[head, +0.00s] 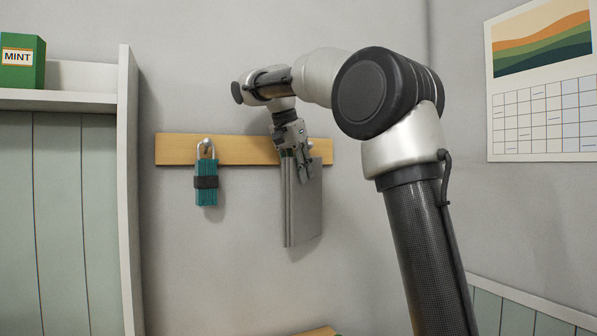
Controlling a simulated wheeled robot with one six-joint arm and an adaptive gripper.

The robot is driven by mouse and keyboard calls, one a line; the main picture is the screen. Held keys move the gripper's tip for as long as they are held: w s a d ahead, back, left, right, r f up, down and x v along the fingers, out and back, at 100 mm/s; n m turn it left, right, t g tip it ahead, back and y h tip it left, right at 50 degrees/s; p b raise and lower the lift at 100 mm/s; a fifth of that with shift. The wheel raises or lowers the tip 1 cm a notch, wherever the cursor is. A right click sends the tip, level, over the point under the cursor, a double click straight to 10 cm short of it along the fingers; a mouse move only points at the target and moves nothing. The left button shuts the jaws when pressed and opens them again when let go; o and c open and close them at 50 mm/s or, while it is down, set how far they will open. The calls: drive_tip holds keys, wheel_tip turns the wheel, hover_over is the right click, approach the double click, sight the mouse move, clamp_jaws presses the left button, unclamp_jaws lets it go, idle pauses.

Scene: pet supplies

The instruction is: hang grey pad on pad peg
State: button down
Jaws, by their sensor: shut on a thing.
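The grey pad (303,205) hangs down from my gripper (297,155) in front of the right part of the wooden peg board on the wall. My gripper is shut on the pad's top edge and points downward. The wooden board (238,148) runs level along the wall. One round-ended peg (207,143) shows on its left part and has a teal item on it. No peg shows behind the pad; the gripper and pad cover that part of the board. I cannot tell whether the pad touches a peg.
A teal bundle with a dark band (207,185) hangs on the board to the left of the pad. A white shelf unit (130,200) stands at the left with a green MINT box (22,60) on it. A calendar (541,85) hangs at the right.

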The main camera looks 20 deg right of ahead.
drive_tip(key=shift+w+f, duration=0.2)
drive_tip(key=shift+w, duration=0.05)
